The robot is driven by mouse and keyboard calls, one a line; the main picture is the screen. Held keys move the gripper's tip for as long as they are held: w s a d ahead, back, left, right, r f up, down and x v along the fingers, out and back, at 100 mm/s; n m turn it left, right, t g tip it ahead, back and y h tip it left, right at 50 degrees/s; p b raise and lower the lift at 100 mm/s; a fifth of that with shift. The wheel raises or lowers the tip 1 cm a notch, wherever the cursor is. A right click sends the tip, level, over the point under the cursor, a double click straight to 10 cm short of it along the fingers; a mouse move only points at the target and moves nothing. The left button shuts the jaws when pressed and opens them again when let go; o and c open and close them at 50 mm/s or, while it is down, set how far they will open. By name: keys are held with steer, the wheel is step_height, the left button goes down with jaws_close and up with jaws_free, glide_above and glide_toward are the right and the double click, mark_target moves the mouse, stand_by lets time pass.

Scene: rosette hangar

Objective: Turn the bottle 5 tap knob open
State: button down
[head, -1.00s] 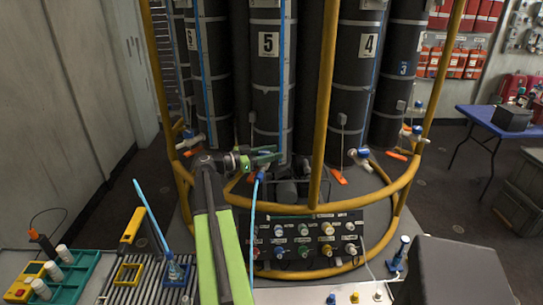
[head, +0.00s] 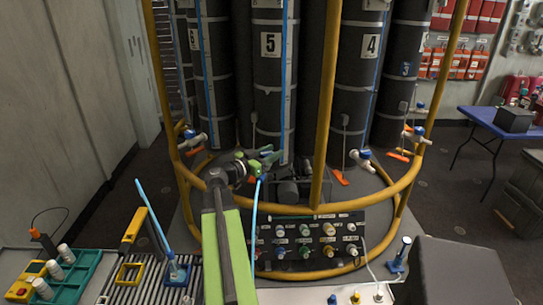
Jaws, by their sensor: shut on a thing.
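Bottle 5 (head: 270,85) is a tall dark cylinder with a white "5" label, standing upright behind the yellow rail. My gripper (head: 266,160), with green fingers, is at the lower front of bottle 5, at its tap. It is shut on the tap knob, which the fingers mostly hide. A bit of blue and a light blue hose (head: 254,215) show just below the fingers. How far the knob is turned cannot be seen.
Yellow rails (head: 325,100) stand close to the right of my gripper and curve below it. The bottle 4 tap (head: 361,156) and bottle 6 tap (head: 192,138) have blue knobs. A black panel of coloured knobs (head: 315,240) sits below. A blue table (head: 498,125) stands at right.

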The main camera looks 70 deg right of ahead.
steer(key=shift+s+n+t+h, duration=0.1)
steer(key=shift+n+t+h, duration=0.6)
steer(key=shift+n+t, duration=0.65)
steer(key=shift+t, duration=0.55)
steer(key=c, duration=0.9)
jaws_free()
steer(key=shift+o, duration=0.2)
steer(key=shift+w, duration=0.2)
